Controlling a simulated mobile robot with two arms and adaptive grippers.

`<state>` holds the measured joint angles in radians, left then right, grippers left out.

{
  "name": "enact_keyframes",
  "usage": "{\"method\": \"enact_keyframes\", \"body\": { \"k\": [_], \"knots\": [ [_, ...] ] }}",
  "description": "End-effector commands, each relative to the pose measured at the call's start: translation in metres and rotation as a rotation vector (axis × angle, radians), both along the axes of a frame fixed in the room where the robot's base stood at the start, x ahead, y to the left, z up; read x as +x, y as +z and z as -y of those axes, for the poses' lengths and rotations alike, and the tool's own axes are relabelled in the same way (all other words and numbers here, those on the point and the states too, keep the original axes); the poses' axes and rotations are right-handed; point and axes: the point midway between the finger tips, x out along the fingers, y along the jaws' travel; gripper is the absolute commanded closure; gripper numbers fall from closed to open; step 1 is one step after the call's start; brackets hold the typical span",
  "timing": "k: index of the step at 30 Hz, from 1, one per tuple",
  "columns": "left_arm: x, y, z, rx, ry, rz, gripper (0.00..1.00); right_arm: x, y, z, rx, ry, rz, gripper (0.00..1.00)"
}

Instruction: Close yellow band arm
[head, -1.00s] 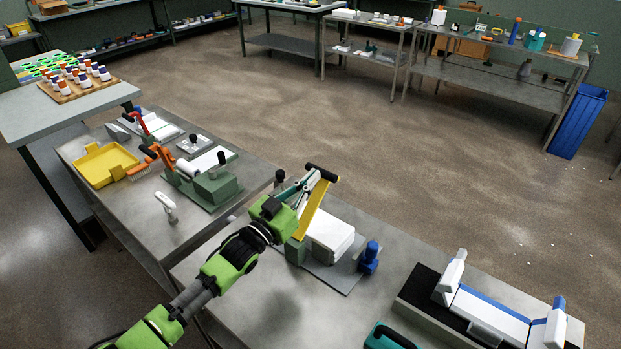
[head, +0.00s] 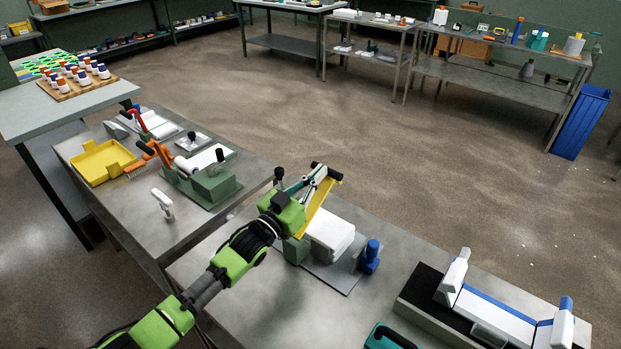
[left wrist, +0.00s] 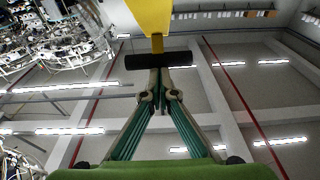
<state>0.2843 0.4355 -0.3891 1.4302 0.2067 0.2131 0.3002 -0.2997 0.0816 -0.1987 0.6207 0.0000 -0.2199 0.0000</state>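The yellow band arm (head: 317,203) stands raised and tilted on a grey-green machine with a white block (head: 330,232), on the near table. A black grip bar (head: 328,173) crosses its top end. My left gripper (head: 313,180) is at this upper end, its fingers reaching up to the bar. In the left wrist view, the yellow band arm (left wrist: 149,15) comes down from the top to the black bar (left wrist: 158,60). My left gripper's fingertips (left wrist: 158,82) are together just below the bar; contact is hard to tell. My right gripper is out of view.
A blue knob (head: 371,252) stands at the machine's right. A white and blue device (head: 500,312) on a black base is further right, and a teal object (head: 388,338) is at the front. A green machine with a white roll (head: 205,175) is on the left table.

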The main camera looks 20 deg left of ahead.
Motion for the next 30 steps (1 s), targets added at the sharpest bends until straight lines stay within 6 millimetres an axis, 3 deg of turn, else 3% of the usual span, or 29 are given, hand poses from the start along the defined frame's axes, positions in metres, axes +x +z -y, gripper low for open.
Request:
{"method": "enact_keyframes", "body": {
  "k": [12,21,30],
  "knots": [
    [0.035,-0.031,0.012,0.090,0.000,-0.243,1.00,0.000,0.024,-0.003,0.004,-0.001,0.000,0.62],
    [0.045,-0.050,0.016,0.125,0.000,-0.343,1.00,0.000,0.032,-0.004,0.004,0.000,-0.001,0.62],
    [0.046,-0.054,0.017,0.130,0.000,-0.360,1.00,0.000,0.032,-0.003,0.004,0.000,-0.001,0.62]
  ]
}}
